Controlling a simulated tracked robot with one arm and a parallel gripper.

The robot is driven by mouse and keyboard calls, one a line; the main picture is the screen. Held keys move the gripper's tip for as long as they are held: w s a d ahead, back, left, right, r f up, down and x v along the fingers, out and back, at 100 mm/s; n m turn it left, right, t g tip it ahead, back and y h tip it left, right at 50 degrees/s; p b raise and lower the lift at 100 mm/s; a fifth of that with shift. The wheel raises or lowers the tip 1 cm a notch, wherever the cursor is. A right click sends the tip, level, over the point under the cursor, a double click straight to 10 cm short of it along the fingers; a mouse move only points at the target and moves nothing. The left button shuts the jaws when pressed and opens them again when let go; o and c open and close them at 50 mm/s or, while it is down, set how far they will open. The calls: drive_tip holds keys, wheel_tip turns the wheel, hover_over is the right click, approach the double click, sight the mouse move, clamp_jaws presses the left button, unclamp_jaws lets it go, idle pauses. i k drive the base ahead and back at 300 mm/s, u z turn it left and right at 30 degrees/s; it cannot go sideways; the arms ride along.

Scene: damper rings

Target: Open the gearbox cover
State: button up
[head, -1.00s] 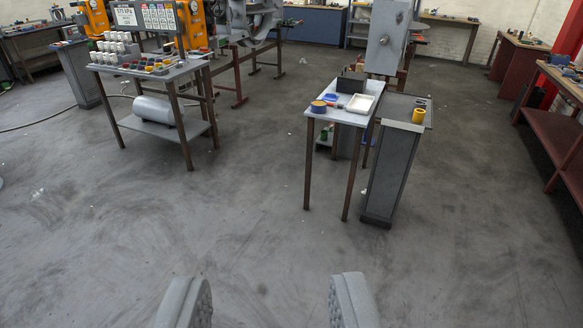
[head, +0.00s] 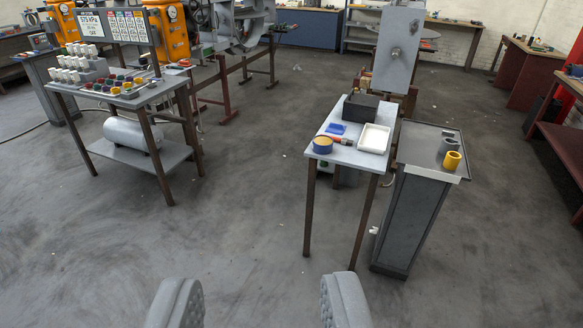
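A grey upright box with a flat front plate and a round hub or knob (head: 397,52) stands behind the small table; it may be the gearbox with its cover, and the plate looks closed. My gripper (head: 262,305) shows at the bottom edge as two grey padded fingers, wide apart with only floor between them. It is open and empty, well short of the tables and the grey box. The lower part of the box is hidden behind the table's items.
A control bench (head: 160,92) stands left. The floor (head: 245,180) between is clear.

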sight(357, 100)
drive_tip(key=z, duration=0.1)
drive_tip(key=i, duration=1.35)
drive_tip(key=z, duration=0.3)
drive_tip(key=i, duration=1.3)
drive_tip(key=z, duration=0.35)
drive_tip(key=i, duration=1.25)
drive_tip(key=z, duration=0.1)
